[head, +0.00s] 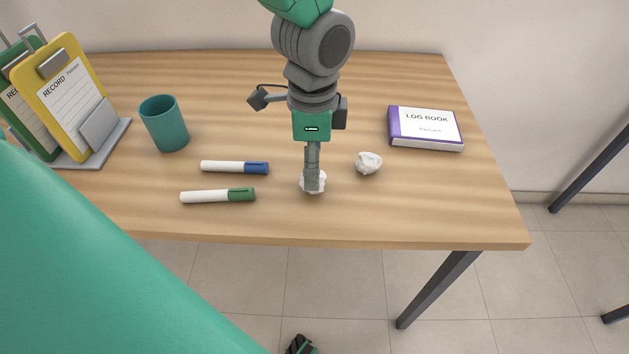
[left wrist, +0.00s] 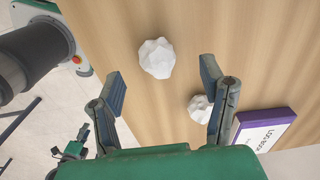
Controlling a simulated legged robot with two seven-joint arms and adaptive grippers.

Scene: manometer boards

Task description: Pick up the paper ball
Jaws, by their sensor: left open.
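Two crumpled white paper balls are on the table. One paper ball (head: 320,187) is directly under my left gripper (head: 312,186) in the head view, partly hidden by its finger. In the left wrist view this paper ball (left wrist: 157,58) appears beyond the fingertips, between their lines. My left gripper (left wrist: 162,82) is open there, fingers wide apart, with nothing held; contact with the ball cannot be told. The other paper ball (head: 369,162) lies to the right, also showing in the left wrist view (left wrist: 198,106), partly behind a finger.
A blue-capped marker (head: 234,167) and a green-capped marker (head: 217,195) lie left of the gripper. A teal cup (head: 164,124) and a clipboard stand (head: 117,139) are farther left. A purple log book (head: 425,129) lies right. The table's front edge (head: 330,240) is close.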

